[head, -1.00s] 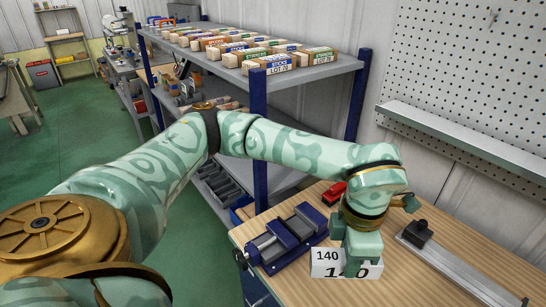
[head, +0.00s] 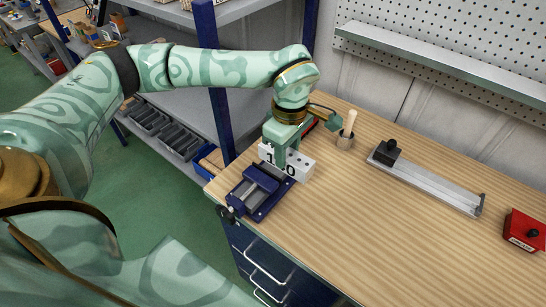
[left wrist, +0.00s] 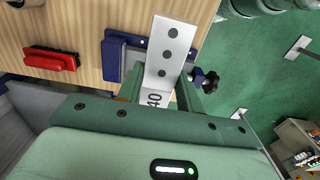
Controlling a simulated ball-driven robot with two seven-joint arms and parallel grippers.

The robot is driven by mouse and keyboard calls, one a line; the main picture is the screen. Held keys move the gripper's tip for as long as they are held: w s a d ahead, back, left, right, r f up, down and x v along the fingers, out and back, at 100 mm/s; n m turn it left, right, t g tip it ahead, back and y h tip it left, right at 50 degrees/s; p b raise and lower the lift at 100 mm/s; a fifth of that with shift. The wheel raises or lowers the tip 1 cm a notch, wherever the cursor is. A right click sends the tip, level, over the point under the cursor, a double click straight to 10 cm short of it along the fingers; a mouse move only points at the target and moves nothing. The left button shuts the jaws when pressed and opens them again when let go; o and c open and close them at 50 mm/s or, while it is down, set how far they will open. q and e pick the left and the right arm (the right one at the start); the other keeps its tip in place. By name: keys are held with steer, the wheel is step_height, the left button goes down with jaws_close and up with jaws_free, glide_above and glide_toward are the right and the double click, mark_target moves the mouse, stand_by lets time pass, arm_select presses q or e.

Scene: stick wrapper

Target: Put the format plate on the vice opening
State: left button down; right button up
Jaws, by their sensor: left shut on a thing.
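The format plate (head: 300,164) is a white block marked 140, with a row of dark holes in the left wrist view (left wrist: 171,48). In the left wrist view the plate covers part of the vice (left wrist: 112,62). I cannot tell whether plate and vice touch. My right gripper is not in view.
A red-handled thing (left wrist: 50,59) lies near the vice. A cup with a wooden stick (head: 346,136), a metal rail with a black block (head: 425,178) and a red box (head: 525,230) stand further right. The table's middle is clear. A shelf post (head: 213,70) rises behind the arm.

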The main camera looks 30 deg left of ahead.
arm_select(q)
steer(key=w+a+f, duration=0.1)
steer(key=a+f, duration=0.1)
steer(key=w+a+f, duration=0.3)
steer(key=f, duration=0.1)
steer(key=shift+w+a+f+b, duration=0.2)
steer(key=shift+a+f+b, duration=0.1)
steer(key=shift+a+b, duration=0.1)
steer(key=f, duration=0.3)
steer(key=shift+w+a+f, duration=0.15)
steer(key=shift+a+f, duration=0.05)
steer(key=shift+f, duration=0.2)
steer(key=c, duration=0.9)
jaws_free()
steer(key=shift+f, duration=0.1)
step_height(320, 180, up, 12)
steer(key=shift+r+p, duration=0.2)
steer(key=shift+p, duration=0.3)
steer(key=shift+d+f, duration=0.1)
